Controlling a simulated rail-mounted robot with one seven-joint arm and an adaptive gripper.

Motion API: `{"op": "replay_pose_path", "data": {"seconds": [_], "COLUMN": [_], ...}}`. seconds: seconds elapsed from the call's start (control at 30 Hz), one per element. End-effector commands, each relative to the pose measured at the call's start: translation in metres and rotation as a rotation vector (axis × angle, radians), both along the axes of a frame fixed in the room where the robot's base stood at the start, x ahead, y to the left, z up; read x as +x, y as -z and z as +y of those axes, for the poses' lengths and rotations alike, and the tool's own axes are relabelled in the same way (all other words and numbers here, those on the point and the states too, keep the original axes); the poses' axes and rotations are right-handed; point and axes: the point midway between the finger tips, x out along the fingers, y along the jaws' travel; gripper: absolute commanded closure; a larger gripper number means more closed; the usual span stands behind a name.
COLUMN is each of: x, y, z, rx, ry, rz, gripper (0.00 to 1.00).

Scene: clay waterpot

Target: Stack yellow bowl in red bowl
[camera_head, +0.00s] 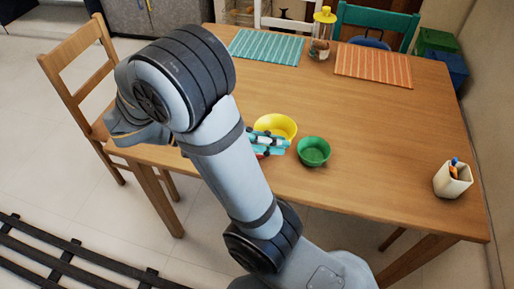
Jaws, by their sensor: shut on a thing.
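The yellow bowl (280,122) is upright near the front middle of the table. My gripper (272,143), with teal and dark parts, is at the bowl's near rim and is shut on it. A small patch of red (260,155) shows just below my gripper. It may be the red bowl, but my gripper and arm hide most of it. I cannot tell whether the yellow bowl is above, touching or apart from the red thing.
A green bowl (314,152) stands close to the right of my gripper. A cream pen cup (452,180) is at the right edge. A teal placemat (266,46), an orange placemat (373,65) and a yellow-lidded jar (322,35) are at the back. The table's middle is clear.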

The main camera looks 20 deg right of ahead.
Motion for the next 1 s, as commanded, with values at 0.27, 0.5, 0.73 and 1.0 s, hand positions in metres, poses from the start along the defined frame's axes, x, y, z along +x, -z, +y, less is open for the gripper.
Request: {"op": "replay_pose_path", "data": {"seconds": [0.27, 0.5, 0.73, 1.0], "x": [-0.022, -0.015, -0.038, -0.112], "y": [0.002, 0.007, 0.049, 0.113], "z": [0.006, 0.006, 0.034, 0.118], "rx": [-0.003, -0.005, -0.009, -0.01], "ry": [0.123, 0.143, 0.285, 0.763], "rz": [-0.003, -0.001, 0.006, 0.001], "gripper": [1.0, 1.0, 1.0, 1.0]}}
